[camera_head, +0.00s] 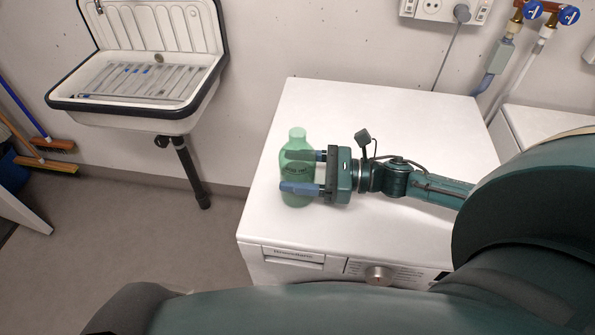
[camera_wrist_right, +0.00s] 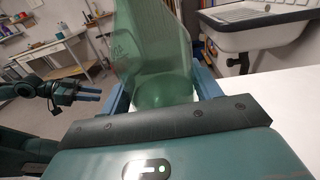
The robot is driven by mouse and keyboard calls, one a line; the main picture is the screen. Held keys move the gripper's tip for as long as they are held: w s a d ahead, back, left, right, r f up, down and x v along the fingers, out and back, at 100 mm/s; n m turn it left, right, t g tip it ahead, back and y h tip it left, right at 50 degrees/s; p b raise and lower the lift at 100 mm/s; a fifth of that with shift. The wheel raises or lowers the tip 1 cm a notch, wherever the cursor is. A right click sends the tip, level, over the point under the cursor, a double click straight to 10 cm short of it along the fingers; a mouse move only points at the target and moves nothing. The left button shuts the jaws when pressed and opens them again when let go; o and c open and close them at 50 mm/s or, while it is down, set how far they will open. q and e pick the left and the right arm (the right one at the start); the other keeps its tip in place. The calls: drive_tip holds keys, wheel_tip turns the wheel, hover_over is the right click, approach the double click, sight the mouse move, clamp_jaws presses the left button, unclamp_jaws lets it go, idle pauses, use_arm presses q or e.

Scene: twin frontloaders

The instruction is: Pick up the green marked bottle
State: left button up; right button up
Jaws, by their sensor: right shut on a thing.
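The green translucent bottle (camera_head: 297,137) is over the left part of the white washing machine top (camera_head: 330,100), seen from above with its cap towards the back. Dark marking shows on its side. My right gripper (camera_head: 292,172) reaches in from the right and is shut on the bottle, one blue finger on each side. In the right wrist view the bottle (camera_wrist_right: 150,50) fills the space between the fingers. I cannot tell whether its base touches the machine top. My left gripper (camera_wrist_right: 82,92) shows small in the right wrist view, away from the bottle; its jaw gap is unclear.
A white sink (camera_head: 150,45) with a dark rim hangs on the wall at the back left, its drain pipe (camera_head: 190,172) below. Brooms (camera_head: 45,150) lean at the far left. Taps (camera_head: 535,12) and a socket are at the back right. The machine top around the bottle is clear.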

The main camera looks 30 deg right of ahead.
sight(297, 132)
drive_tip(key=c, duration=0.5)
drive_tip(key=shift+r, duration=0.1)
drive_tip(key=shift+c, duration=0.2)
wheel_tip(297, 132, up, 10)
drive_tip(key=shift+f, duration=0.1)
